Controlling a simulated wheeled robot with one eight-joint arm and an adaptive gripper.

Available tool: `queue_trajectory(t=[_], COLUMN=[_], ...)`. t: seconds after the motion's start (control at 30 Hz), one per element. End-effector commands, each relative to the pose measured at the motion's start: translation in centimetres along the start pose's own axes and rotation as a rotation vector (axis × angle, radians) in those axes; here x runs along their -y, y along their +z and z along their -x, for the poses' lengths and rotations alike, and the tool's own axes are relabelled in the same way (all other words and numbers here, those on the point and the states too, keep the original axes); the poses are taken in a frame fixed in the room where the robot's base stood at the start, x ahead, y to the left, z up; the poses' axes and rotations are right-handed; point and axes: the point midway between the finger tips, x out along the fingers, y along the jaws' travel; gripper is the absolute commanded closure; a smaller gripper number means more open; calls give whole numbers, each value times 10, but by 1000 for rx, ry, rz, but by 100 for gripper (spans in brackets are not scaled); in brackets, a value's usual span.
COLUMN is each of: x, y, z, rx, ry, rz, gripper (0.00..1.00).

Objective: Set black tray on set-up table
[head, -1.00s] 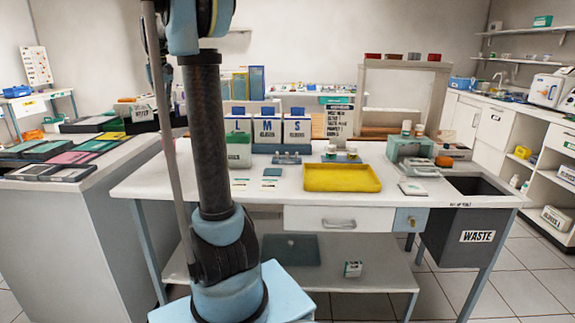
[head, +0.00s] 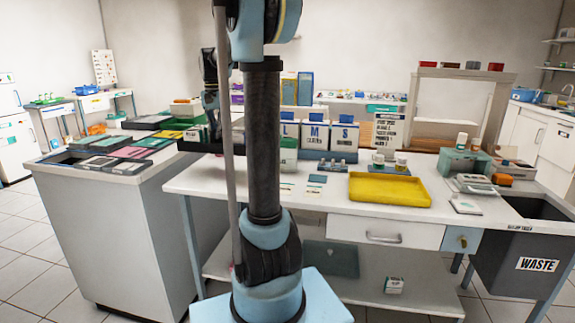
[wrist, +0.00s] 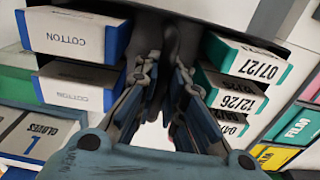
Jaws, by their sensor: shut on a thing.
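The black tray (head: 193,146) shows in the head view behind my arm, near the left rear corner of the white set-up table (head: 325,198). It carries small boxes. My gripper (wrist: 180,45) is shut on a dark upright part between two rows of boxes, which seems to be the tray's handle. Cotton boxes (wrist: 72,38) lie left of the fingers and date-marked boxes (wrist: 245,65) lie right. My arm hides part of the tray in the head view. I cannot tell whether its underside touches anything.
A yellow tray (head: 390,190) lies on the table's middle right. Boxes marked L, M and S (head: 317,135) stand at the back. The front left tabletop looks mostly clear. A grey counter (head: 110,220) with flat cases stands left. A waste bin (head: 530,262) hangs at right.

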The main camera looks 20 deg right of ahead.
Motion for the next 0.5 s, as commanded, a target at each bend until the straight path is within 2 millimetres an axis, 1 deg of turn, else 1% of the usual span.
queue_trajectory(t=[0.07, 0.13, 0.33, 0.4, 0.5], x=[0, 0, 0, 0, 0], y=[0, 0, 0, 0, 0], z=[-2, -9, -40, -49, -56], rx=[0, 0, 0, 0, 0], ry=[0, 0, 0, 0, 0], rz=[0, 0, 1, 1, 2], gripper=[100, 100, 100, 100, 100])
